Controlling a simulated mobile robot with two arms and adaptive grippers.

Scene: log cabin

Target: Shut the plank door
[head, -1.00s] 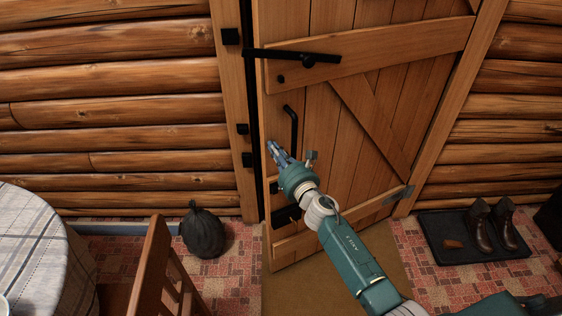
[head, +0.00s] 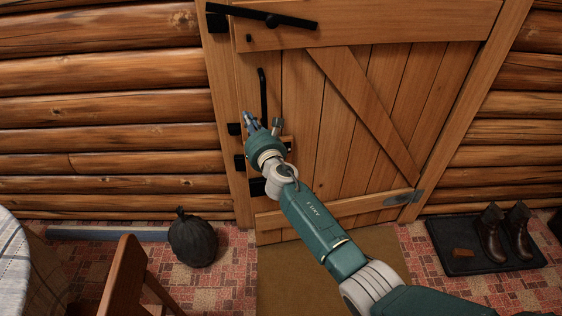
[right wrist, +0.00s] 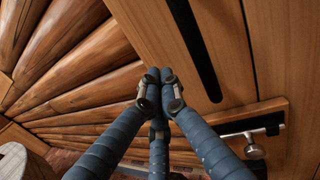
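The plank door (head: 335,130) stands in its frame, its left edge against the left door post (head: 226,110), with no clear dark gap showing. A long black latch bar (head: 295,20) crosses the upper board, its left end over the post by a black catch. A black upright pull handle (head: 263,95) is on the door's left side. My right gripper (head: 248,117) is by the door's left edge, just below-left of the handle. In the right wrist view its fingertips (right wrist: 155,80) are together and hold nothing; whether they touch the wood I cannot tell. My left gripper is out of view.
A bolt with a metal knob (right wrist: 254,150) sits beside the fingers. A dark sack (head: 196,240) lies by the left wall, near a wooden chair (head: 125,280) and a clothed table (head: 12,260). Boots (head: 490,235) stand on a tray (head: 450,262) at right. A brown mat (head: 300,285) lies before the door.

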